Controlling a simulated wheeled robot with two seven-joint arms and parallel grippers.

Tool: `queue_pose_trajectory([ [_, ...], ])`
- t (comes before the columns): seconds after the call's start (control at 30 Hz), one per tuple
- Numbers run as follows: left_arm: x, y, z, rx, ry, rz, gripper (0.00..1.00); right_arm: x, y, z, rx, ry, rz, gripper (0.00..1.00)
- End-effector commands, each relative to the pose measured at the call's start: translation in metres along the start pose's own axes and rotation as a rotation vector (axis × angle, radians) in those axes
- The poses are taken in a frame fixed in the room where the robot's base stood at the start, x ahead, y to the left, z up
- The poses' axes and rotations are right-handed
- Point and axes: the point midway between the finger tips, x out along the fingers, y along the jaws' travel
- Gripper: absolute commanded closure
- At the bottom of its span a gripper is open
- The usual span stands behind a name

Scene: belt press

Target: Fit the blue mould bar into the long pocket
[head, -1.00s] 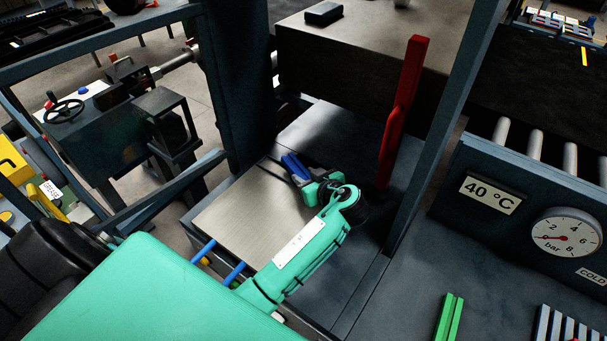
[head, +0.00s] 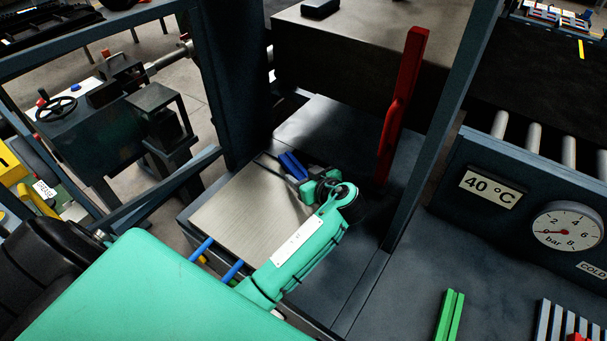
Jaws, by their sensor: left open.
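The blue mould bar (head: 293,165) shows in the head view at the far right edge of the metal plate (head: 245,218). Its near end is hidden by my left gripper. My left gripper (head: 306,184) is open, with its jaws right at the bar's near end. I cannot tell whether they touch it. A dark slot (head: 268,167) runs along the plate's far side, beside the bar. I cannot tell whether this is the long pocket, or whether any of the bar sits in it. My right gripper is not in view.
A red upright lever (head: 400,105) stands just right of my gripper. A slanted frame post (head: 447,130) and a press block (head: 350,65) enclose the plate. Two blue handles (head: 233,271) stick out in front. A green bar (head: 449,316) lies at the lower right.

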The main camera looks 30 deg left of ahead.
Motion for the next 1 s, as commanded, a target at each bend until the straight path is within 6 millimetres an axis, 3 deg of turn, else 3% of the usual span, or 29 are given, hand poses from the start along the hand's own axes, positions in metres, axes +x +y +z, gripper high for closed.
queue_pose_trajectory([
  [0.1,-0.007,0.001,-0.006,0.0,0.0,0.002,0.44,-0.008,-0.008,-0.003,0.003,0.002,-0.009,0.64],
  [0.23,-0.035,0.0,-0.005,-0.002,-0.005,0.002,0.44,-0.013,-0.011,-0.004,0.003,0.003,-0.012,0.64],
  [0.6,-0.108,0.0,-0.004,-0.001,-0.003,0.001,0.44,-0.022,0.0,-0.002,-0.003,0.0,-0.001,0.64],
  [0.8,-0.121,0.0,-0.004,-0.002,0.0,0.001,0.44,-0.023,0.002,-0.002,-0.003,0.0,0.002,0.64],
  [1.0,-0.122,0.0,-0.004,-0.001,0.001,0.001,0.44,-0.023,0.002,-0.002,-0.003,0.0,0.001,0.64],
])
